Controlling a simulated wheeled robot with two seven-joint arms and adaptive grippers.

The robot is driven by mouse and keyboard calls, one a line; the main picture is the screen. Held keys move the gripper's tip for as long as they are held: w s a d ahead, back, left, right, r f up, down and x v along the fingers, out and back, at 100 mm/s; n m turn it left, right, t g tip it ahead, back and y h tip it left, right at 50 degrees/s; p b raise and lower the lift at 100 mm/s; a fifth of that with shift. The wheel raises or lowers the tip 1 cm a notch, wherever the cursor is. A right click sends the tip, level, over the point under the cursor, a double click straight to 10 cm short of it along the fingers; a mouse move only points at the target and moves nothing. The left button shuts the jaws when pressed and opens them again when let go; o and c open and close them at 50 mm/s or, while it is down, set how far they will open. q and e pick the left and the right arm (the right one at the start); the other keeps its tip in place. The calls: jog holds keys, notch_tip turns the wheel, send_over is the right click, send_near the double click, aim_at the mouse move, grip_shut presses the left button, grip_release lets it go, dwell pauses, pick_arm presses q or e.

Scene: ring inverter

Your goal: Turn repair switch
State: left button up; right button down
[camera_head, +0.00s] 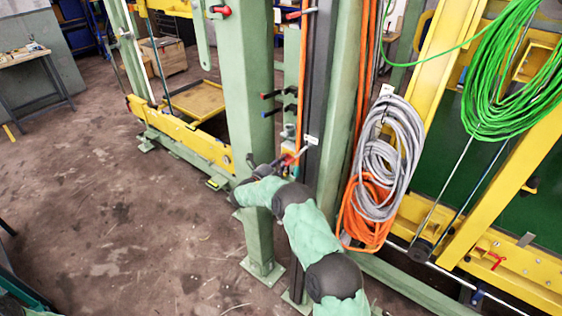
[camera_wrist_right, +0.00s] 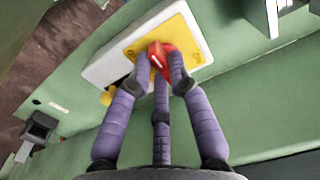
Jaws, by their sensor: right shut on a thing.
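The repair switch has a red knob (camera_wrist_right: 160,56) on a yellow plate (camera_wrist_right: 189,37), set on a white box (camera_wrist_right: 108,66) fixed to a green surface. My right gripper (camera_wrist_right: 160,78) has its purple fingers closed around the red knob in the right wrist view. The fingertips hide part of the knob. In the head view my right gripper (camera_head: 272,168) is at the green posts, beside a small red part, with the switch mostly hidden. My left gripper is not in view.
A green post (camera_head: 250,90) stands just left of my right gripper. Grey cable (camera_head: 396,150) and orange cable (camera_head: 362,222) hang to its right, with green cable (camera_head: 500,95) beyond. Open floor (camera_head: 110,220) lies to the left.

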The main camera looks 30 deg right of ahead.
jog(key=shift+n, duration=0.3)
jog(key=c, duration=1.1)
grip_release()
jog(key=shift+c, duration=0.2)
jog(key=v, duration=1.2)
jog(key=shift+f, duration=0.25)
